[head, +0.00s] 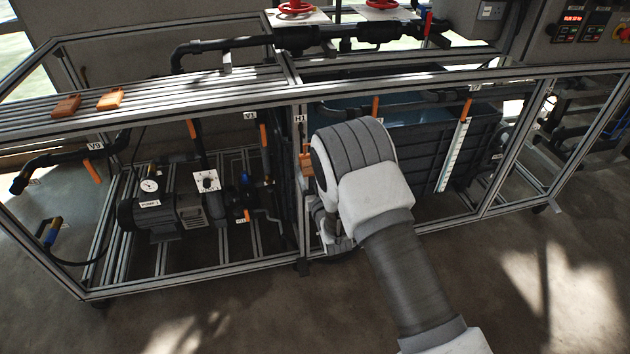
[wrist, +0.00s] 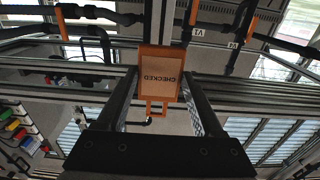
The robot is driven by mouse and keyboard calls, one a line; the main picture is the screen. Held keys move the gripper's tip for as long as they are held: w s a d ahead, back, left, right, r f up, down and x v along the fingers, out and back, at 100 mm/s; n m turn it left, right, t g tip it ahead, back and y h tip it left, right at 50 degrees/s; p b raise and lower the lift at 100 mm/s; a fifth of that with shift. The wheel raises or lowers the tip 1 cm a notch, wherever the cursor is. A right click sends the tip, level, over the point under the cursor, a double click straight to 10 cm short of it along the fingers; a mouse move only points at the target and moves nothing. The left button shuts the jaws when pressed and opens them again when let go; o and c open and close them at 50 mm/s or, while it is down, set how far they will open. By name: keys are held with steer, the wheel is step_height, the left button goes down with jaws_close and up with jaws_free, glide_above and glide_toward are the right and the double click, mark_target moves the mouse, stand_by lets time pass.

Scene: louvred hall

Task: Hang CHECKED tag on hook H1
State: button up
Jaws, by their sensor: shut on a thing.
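The orange CHECKED tag (wrist: 161,75) is in my gripper (wrist: 160,84), between the two fingertips in the wrist view. Its lettering appears upside down there. In the head view a strip of orange, likely the same tag (head: 305,160), shows just left of my wrist. It is in front of the frame's middle upright, a little below the H1 label (head: 299,118). The hook itself cannot be made out in either view, and whether the tag touches it cannot be told. My wrist hides the gripper in the head view.
Two orange tags (head: 66,106) (head: 110,99) lie on the slatted top rail at left. Below it are a pump (head: 155,218), pipes and orange-handled valves inside the aluminium frame. A dark tank (head: 480,150) stands right of my wrist. The floor in front is clear.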

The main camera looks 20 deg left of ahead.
mark_target(310, 168)
steer(key=shift+b+x, duration=0.7)
steer(key=shift+x, duration=0.6)
steer(key=shift+w+b, duration=0.2)
steer(key=shift+b, duration=0.15)
steer(key=shift+s+f+b, duration=0.1)
steer(key=shift+b, duration=0.3)
steer(key=shift+w+a+b, duration=0.35)
steer(key=shift+w+b, duration=0.1)
steer(key=shift+w, duration=0.1)
steer(key=shift+b+x, duration=1.3)
steer(key=shift+x, duration=0.55)
steer(key=shift+w+a, duration=0.1)
steer(key=shift+w, duration=0.2)
steer(key=shift+b, duration=0.5)
